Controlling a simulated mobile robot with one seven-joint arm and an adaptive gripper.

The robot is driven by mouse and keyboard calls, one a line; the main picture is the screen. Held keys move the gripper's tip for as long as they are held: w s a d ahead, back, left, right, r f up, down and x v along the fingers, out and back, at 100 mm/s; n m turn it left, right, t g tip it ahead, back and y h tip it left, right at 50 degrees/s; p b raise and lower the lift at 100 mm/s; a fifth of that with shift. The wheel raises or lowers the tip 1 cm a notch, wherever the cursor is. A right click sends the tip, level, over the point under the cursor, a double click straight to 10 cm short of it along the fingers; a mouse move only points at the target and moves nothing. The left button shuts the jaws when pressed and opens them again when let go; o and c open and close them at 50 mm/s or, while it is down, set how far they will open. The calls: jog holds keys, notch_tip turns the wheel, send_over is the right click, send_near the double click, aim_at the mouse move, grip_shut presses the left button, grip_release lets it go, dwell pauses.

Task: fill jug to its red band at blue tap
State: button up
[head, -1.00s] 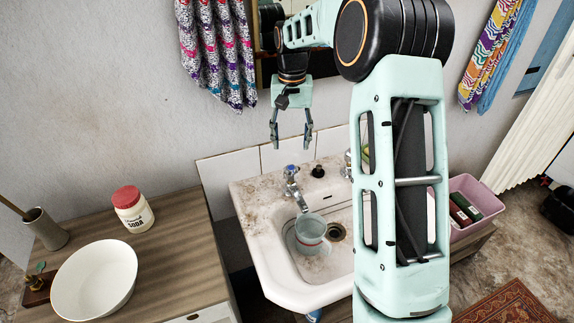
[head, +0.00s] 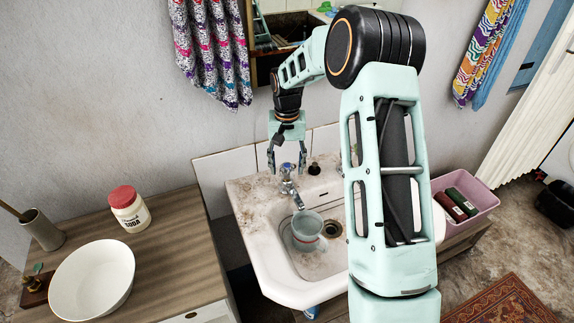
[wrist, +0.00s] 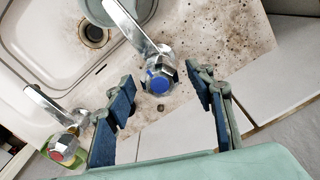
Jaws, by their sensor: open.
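The blue tap (head: 287,170) stands on the back ledge of the washtrough (head: 258,262), its spout over the basin. In the wrist view its blue-capped knob (wrist: 160,76) shows between my fingertips. My gripper (head: 287,165) is open, pointing down over this knob, with a finger on each side; I cannot tell whether they touch it. The jug (head: 305,228), pale and translucent with a red band low on its side, stands upright in the basin below the spout. It is cut off in the wrist view (wrist: 118,10). No water stream shows, and the water level is unclear.
A red-capped tap (wrist: 62,148) stands beside the blue one, close to my gripper. The drain (head: 332,229) lies right of the jug. A soda jar (head: 129,212) and white bowl (head: 92,280) sit on the left counter. A pink crate (head: 480,195) is at right.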

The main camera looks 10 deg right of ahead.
aim_at(287, 165)
jog(key=c, duration=1.2)
jog(key=shift+o, duration=0.2)
jog(key=shift+n, duration=1.5)
jog(key=o, duration=1.2)
jog(key=shift+c, duration=0.2)
notch_tip(287, 165, up, 12)
